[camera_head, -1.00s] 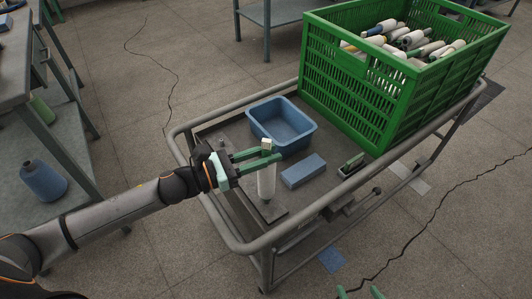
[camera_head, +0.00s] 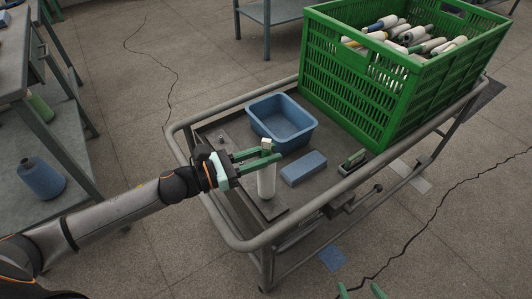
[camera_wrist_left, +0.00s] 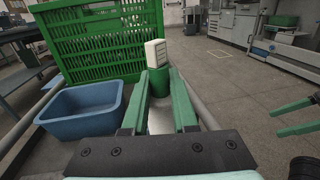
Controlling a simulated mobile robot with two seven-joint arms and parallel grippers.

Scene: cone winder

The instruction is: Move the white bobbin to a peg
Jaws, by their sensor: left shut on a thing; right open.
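The white bobbin (camera_head: 267,182) stands upright over the dark peg plate (camera_head: 250,217) at the near end of the cart. My left gripper (camera_head: 262,157) is shut on its upper part. In the left wrist view, the bobbin (camera_wrist_left: 160,121) shows as a pale shape between the green fingers, partly hidden by them. A pale block (camera_wrist_left: 155,53) shows at the far end of the fingers. The pegs under the bobbin are hidden, and I cannot tell whether its foot touches the plate. My right gripper (camera_head: 361,291) is open and empty; it shows at the right of the wrist view (camera_wrist_left: 297,118).
A blue bin (camera_head: 283,123) and a blue block (camera_head: 303,168) lie on the cart close to the bobbin. A green crate (camera_head: 385,95) full of bobbins stands at the far end. A grey rail (camera_head: 236,241) rims the cart.

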